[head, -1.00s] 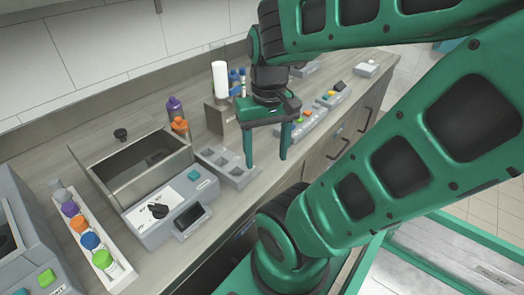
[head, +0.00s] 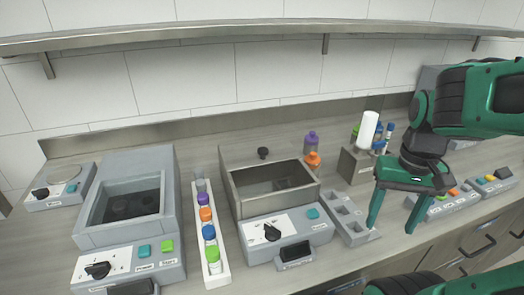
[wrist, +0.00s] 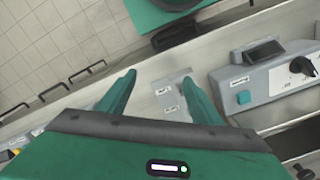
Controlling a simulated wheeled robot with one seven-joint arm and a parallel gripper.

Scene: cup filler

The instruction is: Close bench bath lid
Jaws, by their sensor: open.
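The bench bath (head: 285,228) is a grey unit with an open metal basin in the middle of the head view. Its front panel has a black dial and a teal button. A black knob (head: 263,153) shows at the back of the basin, on what looks like the raised lid (head: 238,158). The basin's inside is visible and uncovered. My gripper (head: 392,226) is open and empty, to the right of the bath and apart from it. In the wrist view, the open fingers (wrist: 158,78) point toward the bench, with the bath's control panel (wrist: 265,80) to their right.
A white rack (head: 222,272) of capped bottles stands left of the bath, beside another grey device (head: 130,220). A grey compartment tray (head: 349,220) lies between bath and gripper. Purple (head: 311,143) and orange (head: 313,161) bottles stand behind. A shelf (head: 250,33) runs above.

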